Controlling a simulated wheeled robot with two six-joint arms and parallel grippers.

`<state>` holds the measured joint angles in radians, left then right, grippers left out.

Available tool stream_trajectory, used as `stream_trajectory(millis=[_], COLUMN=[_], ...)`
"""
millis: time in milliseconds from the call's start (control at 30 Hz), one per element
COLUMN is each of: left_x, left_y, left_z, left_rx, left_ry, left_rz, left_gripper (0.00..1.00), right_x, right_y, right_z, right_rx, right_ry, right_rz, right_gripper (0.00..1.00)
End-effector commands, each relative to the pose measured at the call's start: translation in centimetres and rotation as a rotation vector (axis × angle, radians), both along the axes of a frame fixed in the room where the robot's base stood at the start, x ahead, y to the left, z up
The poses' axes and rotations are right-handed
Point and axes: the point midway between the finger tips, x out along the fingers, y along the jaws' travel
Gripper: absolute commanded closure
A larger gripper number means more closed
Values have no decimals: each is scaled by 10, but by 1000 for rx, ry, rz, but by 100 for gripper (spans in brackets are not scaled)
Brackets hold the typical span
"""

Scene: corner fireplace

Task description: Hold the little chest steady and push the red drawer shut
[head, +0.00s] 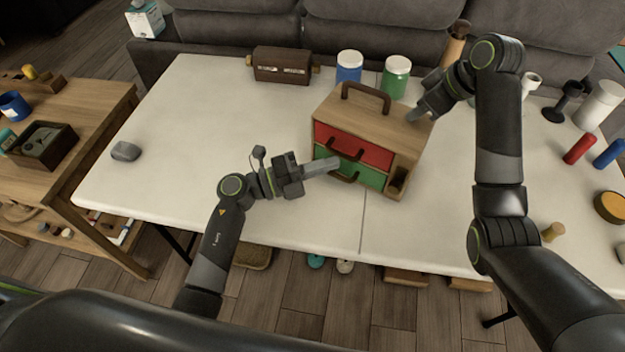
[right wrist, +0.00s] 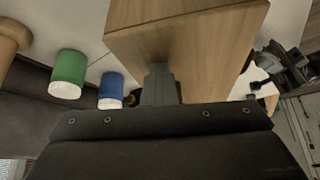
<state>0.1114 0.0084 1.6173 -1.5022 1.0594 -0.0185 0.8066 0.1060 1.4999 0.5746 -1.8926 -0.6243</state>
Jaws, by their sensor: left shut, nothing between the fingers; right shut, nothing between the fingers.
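The little wooden chest (head: 393,136) stands on the white table with a dark handle on top. Its red drawer (head: 368,151) is on top at the front and the green drawer (head: 362,174) is below it. My left gripper (head: 337,163) is shut and empty, its tips in front of the drawer fronts at their left part. I cannot tell whether it touches them. My right gripper (head: 415,116) is shut and empty at the chest's right side. In the right wrist view its fingers (right wrist: 158,72) are against or very near the chest's wooden side (right wrist: 195,45).
A blue jar (head: 349,68) and a green jar (head: 396,78) stand behind the chest, and a dark brown roller-like box (head: 281,66) is at the back left. A grey mouse-shaped object (head: 125,151) lies at the left. The table's left front is clear.

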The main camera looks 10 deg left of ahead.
Motion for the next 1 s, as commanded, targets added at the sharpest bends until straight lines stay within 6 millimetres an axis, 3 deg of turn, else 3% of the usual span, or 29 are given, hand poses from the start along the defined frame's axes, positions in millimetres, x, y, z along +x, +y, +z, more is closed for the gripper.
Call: stream_trajectory(millis=[200, 400, 600, 1000], left_x=[-37, -57, -71, -79], left_y=[12, 57, 86, 100], left_z=[-9, -15, -19, -20], left_rx=[2, 8, 7, 2], left_ry=[3, 4, 2, 0], left_rz=[1, -1, -1, -1], left_gripper=[100, 100, 100, 100], right_x=[-2, -2, -2, -2], right_y=[-1, -1, -1, -1], right_z=[-6, -7, -7, -7], right_rx=[-3, -3, -3, -3], right_ry=[15, 16, 17, 17], right_rz=[0, -1, -1, -1], right_gripper=[100, 100, 100, 100])
